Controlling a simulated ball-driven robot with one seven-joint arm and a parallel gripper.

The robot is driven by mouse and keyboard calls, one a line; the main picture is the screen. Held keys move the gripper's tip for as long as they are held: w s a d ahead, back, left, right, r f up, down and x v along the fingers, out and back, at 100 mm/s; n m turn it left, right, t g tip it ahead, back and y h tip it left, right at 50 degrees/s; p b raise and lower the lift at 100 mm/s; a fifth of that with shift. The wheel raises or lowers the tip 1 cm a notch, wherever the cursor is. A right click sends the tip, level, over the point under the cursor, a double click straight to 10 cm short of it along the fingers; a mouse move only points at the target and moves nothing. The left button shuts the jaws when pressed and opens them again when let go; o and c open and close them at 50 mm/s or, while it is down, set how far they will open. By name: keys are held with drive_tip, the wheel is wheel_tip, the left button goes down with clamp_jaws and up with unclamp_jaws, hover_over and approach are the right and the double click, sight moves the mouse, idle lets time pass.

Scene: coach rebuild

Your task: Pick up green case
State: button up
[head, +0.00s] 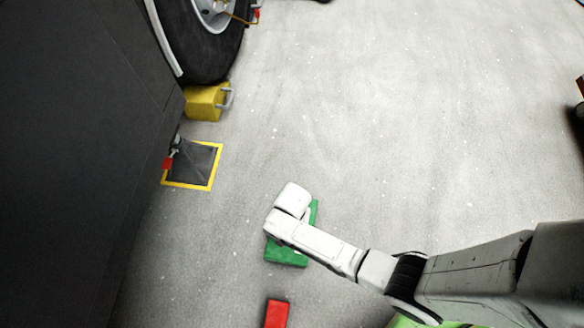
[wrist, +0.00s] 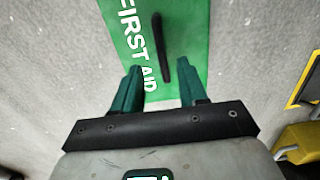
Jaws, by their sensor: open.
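The green case (head: 287,255) lies flat on the grey floor in the head view, partly hidden under my arm. In the wrist view the green case (wrist: 195,28) shows white "FIRST AID" lettering and a black handle (wrist: 160,48) standing up near its middle. My gripper (wrist: 160,88) is open, its two green fingers apart over the near end of the case, with the handle between and beyond the fingertips. Nothing is held. In the head view the fingers are hidden under my wrist.
A red block (head: 276,313) lies on the floor near the case. A yellow wheel chock (head: 204,102) sits by the tyre (head: 206,45) at upper left. A yellow-edged dark square (head: 191,165) lies beside the dark coach side (head: 75,150). The floor at the upper right is clear.

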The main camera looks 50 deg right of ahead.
drive_tip(key=f+b, duration=0.1)
drive_tip(key=f, duration=0.1)
drive_tip(key=f+b, duration=0.1)
drive_tip(key=shift+w+f, duration=0.2)
drive_tip(key=shift+f, duration=0.15)
clamp_jaws()
drive_tip(key=shift+r, duration=0.1)
idle(1.0)
